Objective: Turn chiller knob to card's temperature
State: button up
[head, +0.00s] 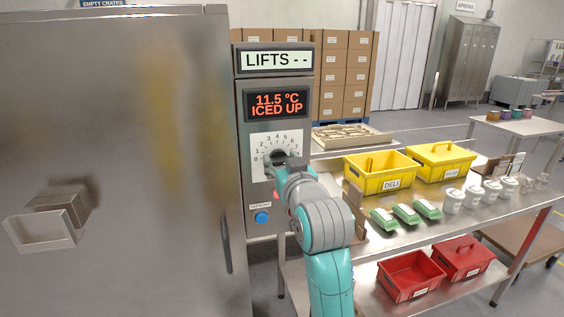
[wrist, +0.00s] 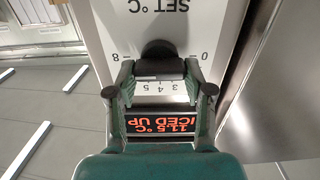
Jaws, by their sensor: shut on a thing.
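The chiller's control panel (head: 242,120) shows a red display (head: 277,105) reading 11.5 °C ICED UP. Below it is a white dial plate (head: 260,143) with numbers around a dark knob. My gripper (head: 278,160) is at the dial and hides most of the knob in the head view. In the wrist view, my gripper (wrist: 160,76) is shut on the dark knob (wrist: 159,50), one finger on each side. The dial plate (wrist: 205,30) appears upside down with SET °C on it. The knob's pointer setting is not clear. I cannot make out a temperature card.
A blue button (head: 262,217) sits below the dial. The steel chiller door (head: 130,130) fills the left, with a handle (head: 227,240). On the right, a steel table (head: 410,236) holds yellow crates (head: 378,175), green packs (head: 406,213) and white tubs (head: 453,200).

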jog(key=n, duration=0.6)
jog(key=shift+a, duration=0.15)
jog(key=n, duration=0.5)
jog(key=shift+a+f, duration=0.1)
jog(key=shift+f, duration=0.05)
jog(key=n, duration=0.5)
jog(key=shift+f+n, duration=0.15)
jog(key=shift+n, duration=0.25)
jog(key=n, duration=0.5)
jog(key=shift+f, duration=0.15)
jog(key=shift+n, duration=0.3)
jog(key=o, duration=1.2)
jog(key=shift+c, duration=0.2)
